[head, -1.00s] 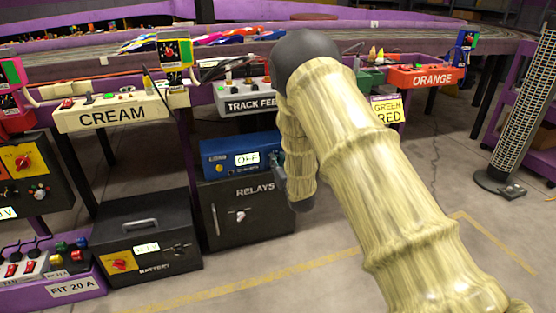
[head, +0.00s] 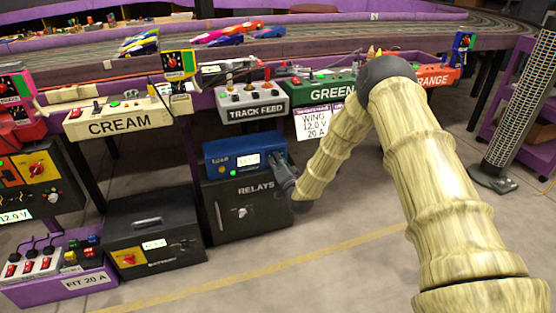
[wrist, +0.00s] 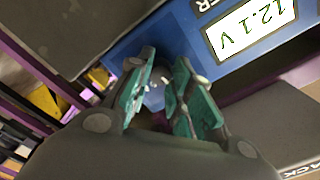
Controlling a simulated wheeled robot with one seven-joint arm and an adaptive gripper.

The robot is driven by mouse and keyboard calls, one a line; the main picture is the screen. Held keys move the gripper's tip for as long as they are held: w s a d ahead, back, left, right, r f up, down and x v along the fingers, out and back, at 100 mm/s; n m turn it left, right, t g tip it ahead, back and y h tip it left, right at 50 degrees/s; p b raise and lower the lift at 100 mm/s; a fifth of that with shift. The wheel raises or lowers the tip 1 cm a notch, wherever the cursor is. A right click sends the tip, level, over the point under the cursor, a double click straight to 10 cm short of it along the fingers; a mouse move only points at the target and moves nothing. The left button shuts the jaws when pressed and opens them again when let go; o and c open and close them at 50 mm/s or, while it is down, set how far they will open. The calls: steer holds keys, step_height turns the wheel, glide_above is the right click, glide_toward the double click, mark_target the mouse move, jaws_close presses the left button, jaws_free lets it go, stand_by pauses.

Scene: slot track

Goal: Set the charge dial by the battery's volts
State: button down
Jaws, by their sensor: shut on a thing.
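The blue charger (head: 221,154) sits on the black relays box, under the track table. Its lit display (wrist: 250,27) reads 12.1 V in the wrist view; in the head view it is too small to read. My gripper (wrist: 155,97) is at the right end of the charger's front, its green-padded fingers closed around the dial, which is mostly hidden between them. In the head view my gripper (head: 278,168) is seen from the side. The black battery box (head: 150,222) stands on the floor at left, with a small white readout and a yellow-and-red switch.
The relays box (head: 245,212) is below the charger. A purple fuse box (head: 58,282) is at lower left. The floor in front is open.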

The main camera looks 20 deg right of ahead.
steer(key=shift+d+m, duration=0.2)
steer(key=shift+m, duration=0.4)
steer(key=c, duration=1.3)
jaws_free()
steer(key=shift+a, duration=0.1)
steer(key=shift+s, duration=0.15)
steer(key=s, duration=1.1)
steer(key=shift+s+d, duration=0.2)
steer(key=shift+s, duration=0.15)
